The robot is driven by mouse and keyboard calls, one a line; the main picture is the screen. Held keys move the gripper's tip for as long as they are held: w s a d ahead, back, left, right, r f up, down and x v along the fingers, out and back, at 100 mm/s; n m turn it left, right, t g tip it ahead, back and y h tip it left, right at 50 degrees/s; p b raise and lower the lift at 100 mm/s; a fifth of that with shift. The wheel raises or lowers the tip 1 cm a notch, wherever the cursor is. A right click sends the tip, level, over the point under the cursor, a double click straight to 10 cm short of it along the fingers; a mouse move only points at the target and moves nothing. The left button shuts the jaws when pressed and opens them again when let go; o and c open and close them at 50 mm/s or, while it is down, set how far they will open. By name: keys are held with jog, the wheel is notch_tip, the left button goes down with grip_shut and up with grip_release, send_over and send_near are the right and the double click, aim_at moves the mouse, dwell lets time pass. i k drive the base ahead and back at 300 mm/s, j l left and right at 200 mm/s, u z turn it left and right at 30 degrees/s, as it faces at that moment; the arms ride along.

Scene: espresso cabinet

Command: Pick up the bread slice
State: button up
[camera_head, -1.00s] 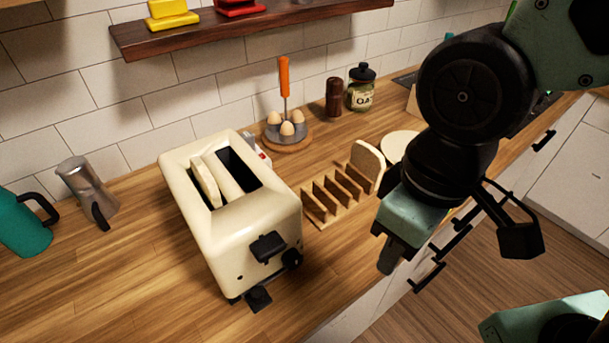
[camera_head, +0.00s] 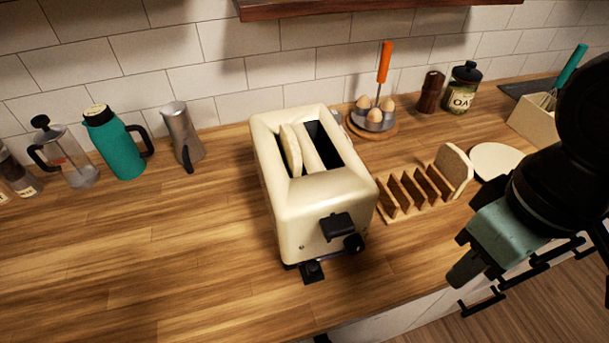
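One bread slice (camera_head: 454,170) stands upright at the right end of the wooden toast rack (camera_head: 405,212). Another bread slice (camera_head: 291,150) pokes up out of the left slot of the cream toaster (camera_head: 318,205). The toaster's right slot looks dark and empty. My gripper (camera_head: 482,258) is at the right, in front of the rack near the counter's front edge. It is apart from both slices. Its fingers are not clear enough to tell whether it is open or shut.
A round pale plate (camera_head: 497,161) lies right of the rack. An egg holder (camera_head: 373,119) with an orange handle, a brown mill (camera_head: 430,92) and an oats jar (camera_head: 462,90) stand behind. A teal jug (camera_head: 118,145) stands left. The counter's left front is clear.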

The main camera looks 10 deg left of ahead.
aim_at(455, 166)
jog(key=i+l, duration=0.1)
jog(key=l, duration=0.95)
jog(key=l+u, duration=0.25)
jog(key=u, duration=0.15)
jog(key=l+u, duration=0.6)
jog(key=u, duration=0.55)
